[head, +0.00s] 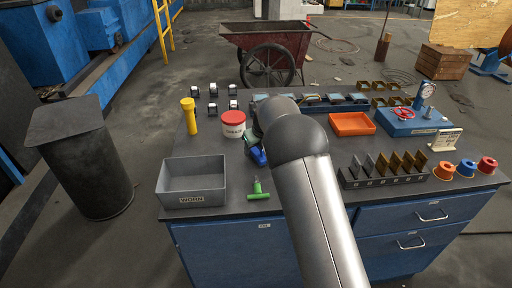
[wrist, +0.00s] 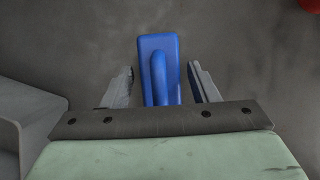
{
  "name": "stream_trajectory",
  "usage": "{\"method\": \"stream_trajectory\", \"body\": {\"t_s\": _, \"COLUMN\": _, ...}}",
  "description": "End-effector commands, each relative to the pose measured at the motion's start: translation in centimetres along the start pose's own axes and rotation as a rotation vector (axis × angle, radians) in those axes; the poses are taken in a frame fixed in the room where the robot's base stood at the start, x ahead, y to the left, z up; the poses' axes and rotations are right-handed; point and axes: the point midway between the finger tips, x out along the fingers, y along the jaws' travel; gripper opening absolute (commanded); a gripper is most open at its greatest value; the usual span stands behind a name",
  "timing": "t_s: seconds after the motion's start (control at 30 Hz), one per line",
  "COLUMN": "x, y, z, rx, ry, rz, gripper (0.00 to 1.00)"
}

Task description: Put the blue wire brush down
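The blue wire brush (wrist: 159,50) is in the middle of the wrist view, its raised blue handle toward me. My gripper (wrist: 161,72) has one finger on each side of it. A narrow gap shows between each finger and the brush, so the fingers look open around it. In the head view the brush (head: 258,156) shows as a blue patch at the bench's middle, left of my arm. My arm hides most of the gripper there. The brush is at or very near the bench top; its bristles are hidden, and I cannot tell whether it touches.
A grey bin marked WORN (head: 191,182) stands left on the dark bench (head: 222,213). A green-handled tool (head: 256,190) lies in front of the brush. A red-lidded tub (head: 232,124) is behind left. An orange tray (head: 352,124) and a slotted rack (head: 385,175) are right of my arm.

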Motion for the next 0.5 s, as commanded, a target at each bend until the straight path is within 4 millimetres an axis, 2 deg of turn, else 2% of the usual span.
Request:
{"method": "stream_trajectory", "body": {"t_s": 0.33, "x": -0.3, "y": 0.0, "z": 0.1, "rx": 0.0, "ry": -0.001, "rz": 0.0, "gripper": 0.6}}
{"method": "stream_trajectory", "body": {"t_s": 0.5, "x": -2.4, "y": 0.1, "z": 0.2, "rx": -0.001, "ry": -0.004, "rz": 0.0, "gripper": 0.6}}
